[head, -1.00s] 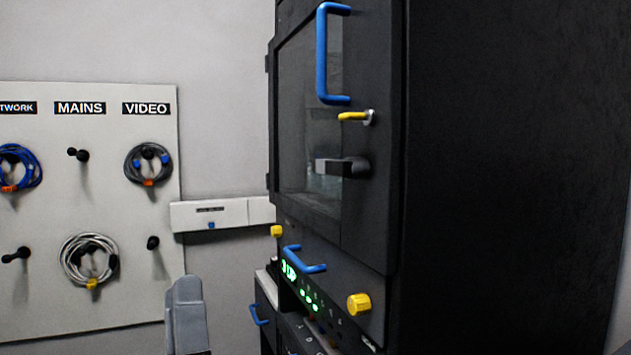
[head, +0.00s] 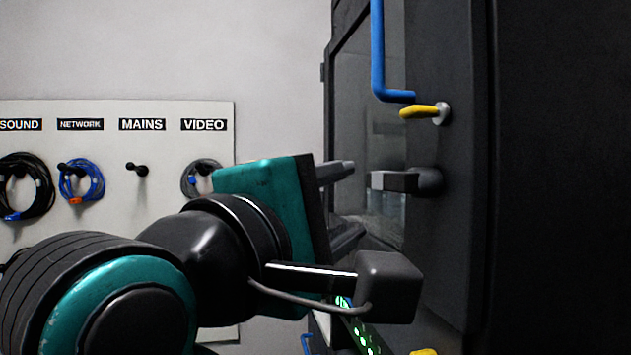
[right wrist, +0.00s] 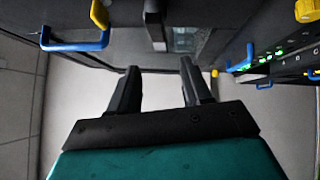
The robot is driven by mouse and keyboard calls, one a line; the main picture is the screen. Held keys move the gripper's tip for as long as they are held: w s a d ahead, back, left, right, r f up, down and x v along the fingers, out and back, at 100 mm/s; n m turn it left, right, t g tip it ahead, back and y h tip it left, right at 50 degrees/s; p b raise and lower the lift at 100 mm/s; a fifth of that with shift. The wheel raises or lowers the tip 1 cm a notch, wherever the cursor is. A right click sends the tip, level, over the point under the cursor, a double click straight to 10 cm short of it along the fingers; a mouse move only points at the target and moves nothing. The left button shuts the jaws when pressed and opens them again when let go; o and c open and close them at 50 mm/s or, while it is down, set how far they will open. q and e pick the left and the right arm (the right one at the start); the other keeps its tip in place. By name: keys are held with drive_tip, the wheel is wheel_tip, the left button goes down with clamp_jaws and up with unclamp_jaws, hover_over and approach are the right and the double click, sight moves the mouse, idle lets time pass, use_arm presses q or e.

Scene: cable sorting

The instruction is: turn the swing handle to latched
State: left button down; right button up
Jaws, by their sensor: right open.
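The dark swing handle (head: 395,181) sticks out level to the left from a round pivot on the black cabinet's glazed door. A short yellow lever (head: 420,111) on a pale round mount sits above it. My right gripper (head: 345,205) is open and empty in front of the door, its fingers one above the other, left of the dark handle and apart from it. In the right wrist view the dark handle (right wrist: 153,22) lies beyond the open fingers (right wrist: 158,72), near the top edge. My left gripper is not in view.
A blue door pull (head: 379,55) is above the yellow lever; it also shows in the right wrist view (right wrist: 75,46). Below the door are a lit green panel (head: 358,330) and a yellow knob (head: 424,352). A pale cable board (head: 110,215) hangs on the left wall.

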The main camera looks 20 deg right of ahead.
sight(381, 184)
drive_tip(key=p+x, duration=0.1)
drive_tip(key=x, duration=1)
drive_tip(key=shift+s, duration=0.1)
clamp_jaws()
